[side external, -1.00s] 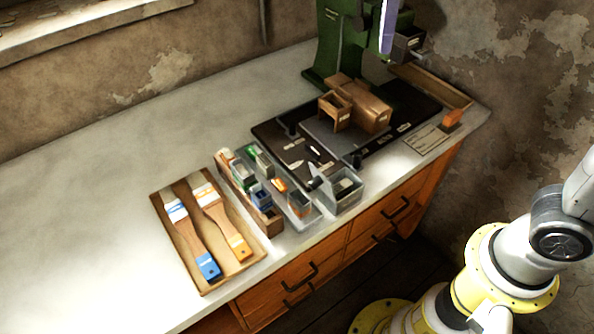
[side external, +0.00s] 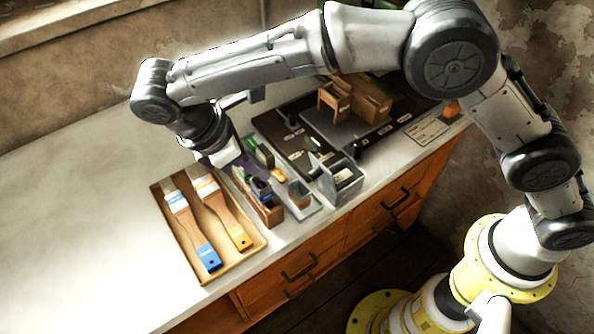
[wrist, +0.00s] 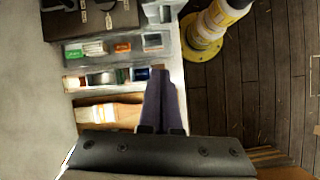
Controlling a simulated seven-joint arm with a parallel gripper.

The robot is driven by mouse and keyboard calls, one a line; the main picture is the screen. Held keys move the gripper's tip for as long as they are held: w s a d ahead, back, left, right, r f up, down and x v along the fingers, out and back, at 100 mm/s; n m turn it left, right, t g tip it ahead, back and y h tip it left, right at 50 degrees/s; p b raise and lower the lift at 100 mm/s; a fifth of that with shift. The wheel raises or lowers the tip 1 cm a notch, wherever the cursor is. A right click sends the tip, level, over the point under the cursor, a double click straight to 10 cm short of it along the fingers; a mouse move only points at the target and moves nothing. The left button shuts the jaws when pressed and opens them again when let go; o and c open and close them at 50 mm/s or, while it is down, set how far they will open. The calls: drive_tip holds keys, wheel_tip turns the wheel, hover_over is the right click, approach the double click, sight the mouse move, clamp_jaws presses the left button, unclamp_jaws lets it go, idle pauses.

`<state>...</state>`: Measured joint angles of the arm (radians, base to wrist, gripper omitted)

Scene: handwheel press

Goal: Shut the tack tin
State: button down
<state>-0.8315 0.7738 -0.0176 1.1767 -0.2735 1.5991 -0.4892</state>
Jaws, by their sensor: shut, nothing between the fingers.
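The likely tack tin is a small grey box (side external: 342,183) at the bench's front edge, right of the clear tray. Its lid (side external: 319,164) looks raised on the left side, so it appears open. In the wrist view, what seems to be this tin (wrist: 160,10) is cut off by the top edge. My gripper (side external: 243,170) is shut and empty, left of the tin, above the wooden paint box near the brush tray. In the wrist view its dark purple fingers (wrist: 162,72) lie together, pointing towards the tin's side.
Two brushes lie in a wooden tray (side external: 258,243) on the left. The wooden paint box (side external: 271,216) and clear tray (side external: 302,212) stand between it and the tin. A black board (side external: 288,125) with wooden boxes lies behind. The bench's left side is clear.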

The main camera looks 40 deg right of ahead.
drive_tip(key=x, duration=0.7)
drive_tip(key=shift+s+d+r, duration=0.15)
drive_tip(key=shift+s+d, duration=0.05)
drive_tip(key=shift+d, duration=0.85)
drive_tip(key=shift+s+d+r, duration=0.1)
drive_tip(key=shift+s+d, duration=0.05)
drive_tip(key=shift+d, duration=0.9)
drive_tip(key=shift+d+r+y, duration=0.2)
drive_tip(key=shift+y, duration=0.1)
